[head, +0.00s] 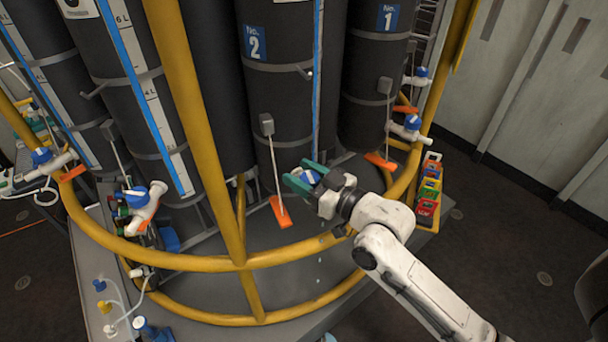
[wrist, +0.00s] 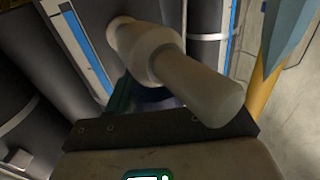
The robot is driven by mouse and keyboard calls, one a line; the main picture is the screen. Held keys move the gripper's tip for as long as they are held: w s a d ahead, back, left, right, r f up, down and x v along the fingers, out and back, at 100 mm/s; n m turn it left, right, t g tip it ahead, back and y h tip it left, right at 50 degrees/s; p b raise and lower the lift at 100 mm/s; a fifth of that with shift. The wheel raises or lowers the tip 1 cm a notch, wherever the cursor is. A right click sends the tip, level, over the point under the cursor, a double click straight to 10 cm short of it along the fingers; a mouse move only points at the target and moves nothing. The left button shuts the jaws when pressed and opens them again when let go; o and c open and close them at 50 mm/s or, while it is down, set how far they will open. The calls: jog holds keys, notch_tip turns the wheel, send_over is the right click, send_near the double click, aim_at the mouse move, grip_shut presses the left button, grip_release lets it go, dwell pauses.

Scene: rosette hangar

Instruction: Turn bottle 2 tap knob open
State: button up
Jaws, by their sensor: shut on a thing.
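Bottle 2 (head: 285,100) is a tall dark cylinder with a blue "No. 2" label (head: 255,42). My gripper (head: 303,174), with green fingers, is at its lower front. It is shut on the blue tap knob (head: 309,177), which shows only partly between the fingers. In the wrist view the pale tap body (wrist: 160,60) crosses in front of my gripper, its thick end towards the lower right. The knob is mostly hidden there, so its angle cannot be told. Small pale specks show below my gripper in the head view.
Yellow rails (head: 180,262) curve around the bottles. An orange tab (head: 281,212) hangs on a thin rod left of my gripper. Bottle 1 (head: 372,90) stands to the right with its own taps (head: 410,128). Coloured boxes (head: 428,190) stand at the platform's right edge. Open floor lies right.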

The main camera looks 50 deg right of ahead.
jog(key=shift+a+n+y+b, duration=0.15)
jog(key=shift+n+y+b, duration=0.55)
jog(key=shift+y, duration=0.4)
jog(key=shift+f, duration=0.1)
jog(key=o, duration=1)
jog(key=shift+c, duration=0.2)
jog(key=s+b, duration=0.3)
jog(key=s, duration=0.7)
jog(key=shift+s+d, duration=0.35)
